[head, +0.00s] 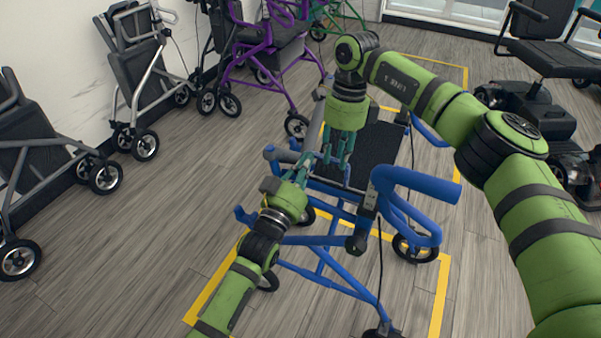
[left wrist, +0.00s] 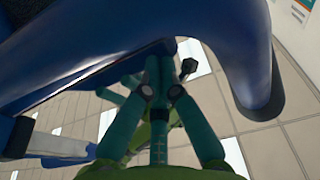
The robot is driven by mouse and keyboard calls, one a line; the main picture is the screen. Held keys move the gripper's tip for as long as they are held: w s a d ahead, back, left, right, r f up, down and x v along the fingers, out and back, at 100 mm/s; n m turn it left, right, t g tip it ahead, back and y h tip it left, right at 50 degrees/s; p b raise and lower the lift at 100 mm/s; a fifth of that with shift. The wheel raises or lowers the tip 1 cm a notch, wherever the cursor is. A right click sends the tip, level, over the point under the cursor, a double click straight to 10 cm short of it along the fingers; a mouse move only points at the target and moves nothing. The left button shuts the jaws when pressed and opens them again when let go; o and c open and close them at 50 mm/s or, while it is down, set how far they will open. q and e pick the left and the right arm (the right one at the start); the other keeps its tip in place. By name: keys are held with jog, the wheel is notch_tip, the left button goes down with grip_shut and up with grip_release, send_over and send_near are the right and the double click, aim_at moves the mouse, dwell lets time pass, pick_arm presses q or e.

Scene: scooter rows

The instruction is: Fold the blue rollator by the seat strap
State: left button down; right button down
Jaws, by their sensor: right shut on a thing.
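The blue rollator (head: 325,257) stands unfolded and upright on the floor, inside a yellow outline. Its black seat (head: 378,150) lies between the blue side frames. My right gripper (head: 338,172) reaches down from above to the seat's left part and is shut on the seat strap, which its fingers mostly hide. My left gripper (head: 305,163) is beside the rollator's left side, close to the right gripper. In the left wrist view its fingers (left wrist: 160,62) come together just under a blue part of the rollator (left wrist: 110,55), with nothing visible between them.
A purple rollator (head: 262,50) stands behind, and grey folded rollators (head: 135,65) line the left wall. A black mobility scooter (head: 530,105) is at the right. The floor (head: 170,215) left of the yellow outline (head: 205,297) is clear.

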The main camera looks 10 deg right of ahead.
pick_arm(q)
jog(key=shift+w+d+r, duration=0.1)
jog(key=shift+w+r, duration=0.15)
jog(key=shift+r, duration=0.3)
pick_arm(e)
jog(key=c, duration=1)
grip_release()
jog(key=shift+s+a+f+g, duration=0.3)
jog(key=shift+s+a+f, duration=0.15)
jog(key=shift+s+f, duration=0.25)
jog(key=shift+c, duration=0.2)
pick_arm(q)
jog(key=shift+w+d+f, duration=0.15)
jog(key=shift+d+f, duration=0.05)
pick_arm(e)
jog(key=shift+o, duration=0.3)
jog(key=shift+w+d, duration=0.15)
jog(key=shift+w, duration=0.1)
